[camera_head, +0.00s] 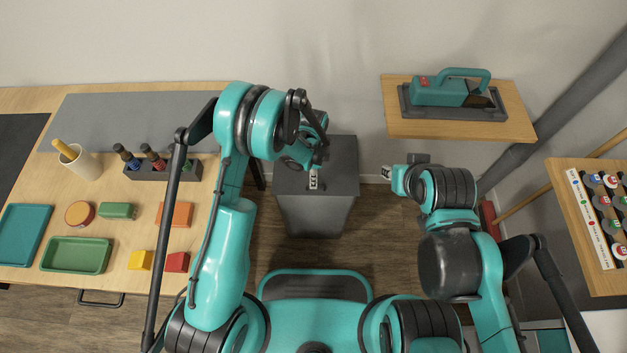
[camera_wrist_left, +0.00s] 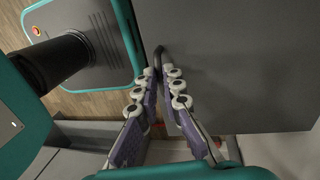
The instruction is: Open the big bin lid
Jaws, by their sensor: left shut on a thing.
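The big bin (camera_head: 313,217) is a dark grey, tapered container on the floor against the back wall. Its flat grey lid (camera_head: 343,165) lies over the top and looks closed. The lid also fills the upper right of the left wrist view (camera_wrist_left: 235,60). My left gripper (camera_head: 314,181) reaches down over the lid. In the left wrist view, my left gripper (camera_wrist_left: 160,82) has its fingers closed on a thin dark handle (camera_wrist_left: 157,57) at the lid's edge. My right gripper (camera_head: 386,173) hangs right of the bin, apart from it; its fingers are too small to read.
A wooden table (camera_head: 125,271) with trays, blocks and a cup (camera_head: 81,163) stands left of the bin. A wall shelf (camera_head: 430,127) with a teal tool (camera_head: 440,92) is at back right. Another board (camera_head: 578,240) with small round items is at far right.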

